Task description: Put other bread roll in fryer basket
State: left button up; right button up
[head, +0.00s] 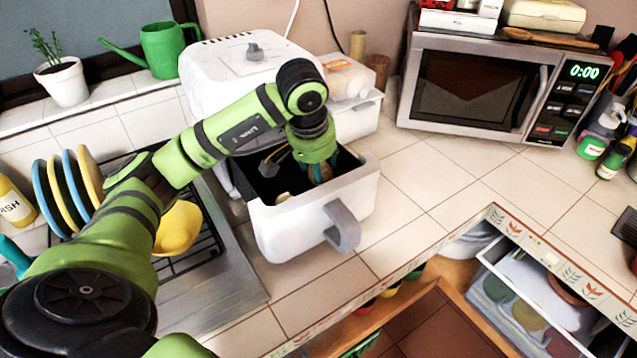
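The white air fryer (215,85) stands on the counter with its basket (315,225) pulled out toward me, handle at the front. My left arm reaches over from the left, and my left gripper (298,172) points down into the dark inside of the basket. One finger shows at its left and another at its right. Whether it is open or holds something is unclear. A small tan piece (283,197), perhaps part of a bread roll, shows low in the basket. Most of the basket floor is hidden by my gripper and the walls. My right gripper is out of view.
A clear-lidded container (348,80) with tan contents stands behind the basket. A microwave (480,85) is at the back right. A plate rack (75,190) and a yellow bowl-like object (178,228) are left. The counter (430,185) right of the basket is clear.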

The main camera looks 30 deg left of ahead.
pick_arm(q)
jog(key=shift+f, duration=0.75)
notch_tip(320, 180, down, 4)
jog(key=shift+r+p, duration=0.25)
jog(key=shift+p, duration=0.15)
jog(key=o, duration=0.8)
jog(key=shift+f, duration=0.1)
jog(key=shift+r, duration=0.5)
jog(key=b+v, duration=0.1)
jog(key=v, duration=1)
jog(key=shift+r+b, duration=0.15)
jog(key=shift+b, duration=0.25)
jog(key=shift+s, duration=0.1)
